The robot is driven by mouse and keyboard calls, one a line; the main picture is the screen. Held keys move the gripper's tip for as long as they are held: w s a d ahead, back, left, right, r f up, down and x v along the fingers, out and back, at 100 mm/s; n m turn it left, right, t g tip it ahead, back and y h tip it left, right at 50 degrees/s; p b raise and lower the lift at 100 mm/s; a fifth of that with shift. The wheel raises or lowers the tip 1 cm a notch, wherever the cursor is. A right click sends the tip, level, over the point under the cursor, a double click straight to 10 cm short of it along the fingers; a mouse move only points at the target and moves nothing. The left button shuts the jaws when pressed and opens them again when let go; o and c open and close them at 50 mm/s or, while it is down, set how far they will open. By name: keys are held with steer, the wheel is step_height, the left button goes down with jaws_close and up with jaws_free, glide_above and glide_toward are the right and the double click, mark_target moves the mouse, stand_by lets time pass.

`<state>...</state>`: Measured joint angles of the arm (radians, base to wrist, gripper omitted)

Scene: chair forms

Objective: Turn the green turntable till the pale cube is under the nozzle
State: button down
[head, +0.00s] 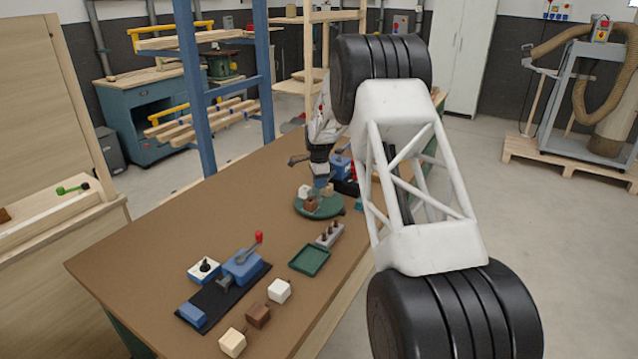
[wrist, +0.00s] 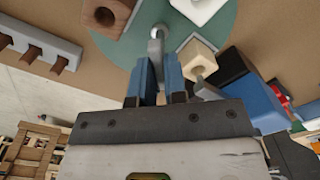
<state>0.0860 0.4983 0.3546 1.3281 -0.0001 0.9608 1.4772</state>
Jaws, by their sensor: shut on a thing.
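The green turntable (head: 318,210) stands on the brown bench; part of its disc (wrist: 128,45) fills the top of the wrist view. My gripper (wrist: 158,68), with blue fingers, is shut on the turntable's grey upright handle (wrist: 156,42). A pale cream cube (wrist: 194,55) is on the disc just right of the fingers. A grey rod, seemingly the nozzle (wrist: 208,88), reaches close to this cube; I cannot tell whether it is directly above it. A brown cube (wrist: 107,14) with a hole and a whiter cube (wrist: 197,8) sit further up.
A blue and black unit (wrist: 252,98) stands close right of my gripper. A grey rack with brown pegs (head: 329,234) and a green tray (head: 310,260) lie near the turntable. A blue clamp (head: 241,266) and loose cubes (head: 279,290) are at the front.

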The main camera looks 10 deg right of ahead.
steer(key=c, duration=1.2)
jaws_free()
steer(key=shift+o, duration=0.2)
steer(key=shift+r, duration=0.1)
steer(key=shift+r, duration=3.8)
